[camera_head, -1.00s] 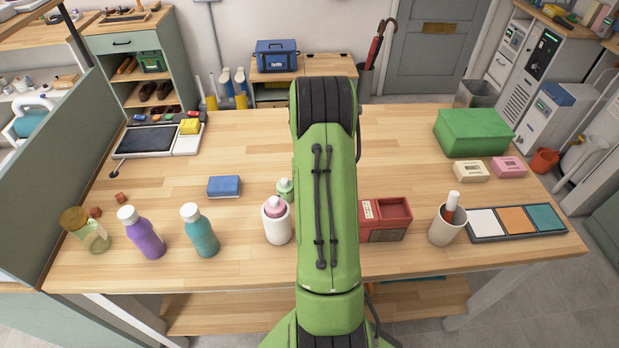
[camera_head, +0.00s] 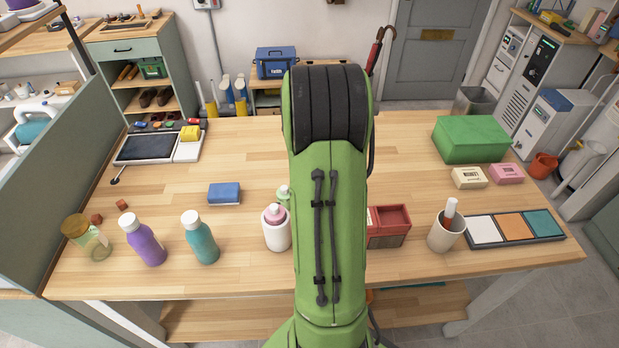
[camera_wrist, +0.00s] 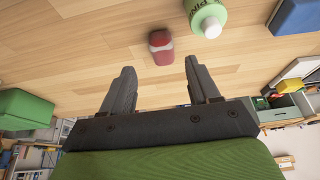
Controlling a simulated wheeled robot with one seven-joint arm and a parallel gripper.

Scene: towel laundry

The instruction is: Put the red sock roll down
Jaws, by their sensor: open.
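The red sock roll (camera_wrist: 161,48) shows in the wrist view as a small, blurred red roll with a pale band, on the wooden table top. It lies just beyond my fingertips, roughly in line with the gap between them. My gripper (camera_wrist: 160,68) is open, with bare table showing between its two dark fingers, and no finger appears to touch the roll. In the head view my green arm hides both the gripper and the roll.
A green bottle (camera_wrist: 205,16) with a white cap stands close beside the roll. A blue block (camera_head: 224,194) lies left of my arm. A red box (camera_head: 389,226) and a cup (camera_head: 446,232) stand to the right. A green box (camera_head: 471,139) is at the back right.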

